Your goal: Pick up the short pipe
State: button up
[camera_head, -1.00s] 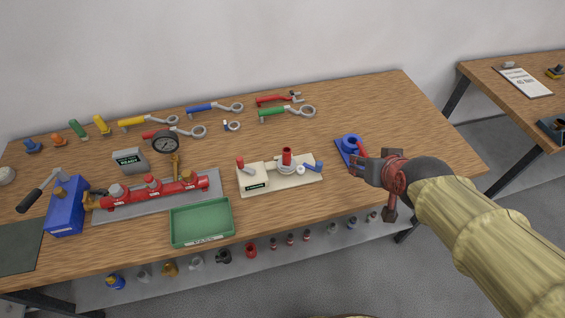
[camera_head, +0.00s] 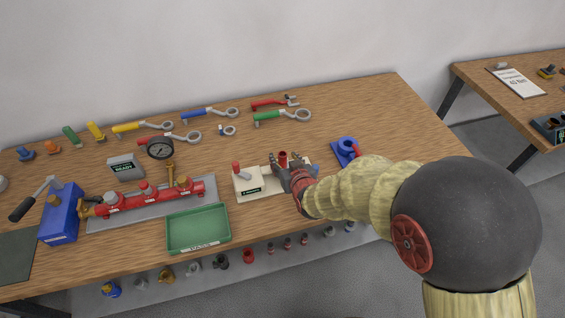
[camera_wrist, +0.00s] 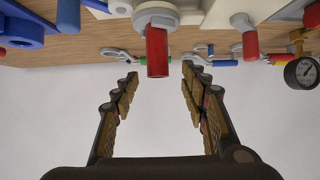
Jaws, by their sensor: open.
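A short red pipe (camera_head: 283,156) stands upright in the pale fixture (camera_head: 249,193) near the middle of the bench. In the wrist view the red pipe (camera_wrist: 157,52) sits in a round grey holder (camera_wrist: 155,16). My gripper (camera_head: 286,168) is at the fixture, its fingers partly covering the pipe's lower part and the holder. In the wrist view the fingers of my gripper (camera_wrist: 160,78) are spread and empty, with the pipe's free end between the two tips. I cannot tell whether either finger touches it.
A red lever (camera_head: 236,169) stands on the fixture's left end. A blue holder (camera_head: 346,150) stands to the right. A green tray (camera_head: 198,231) and a red manifold (camera_head: 145,199) lie left. Several wrenches line the back. The bench's right part is clear.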

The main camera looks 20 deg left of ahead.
aim_at(283, 156)
jog(key=shift+b+x, duration=0.3)
jog(key=shift+x, duration=1.7)
jog(key=shift+d+r, duration=0.1)
jog(key=shift+c, duration=0.7)
grip_shut()
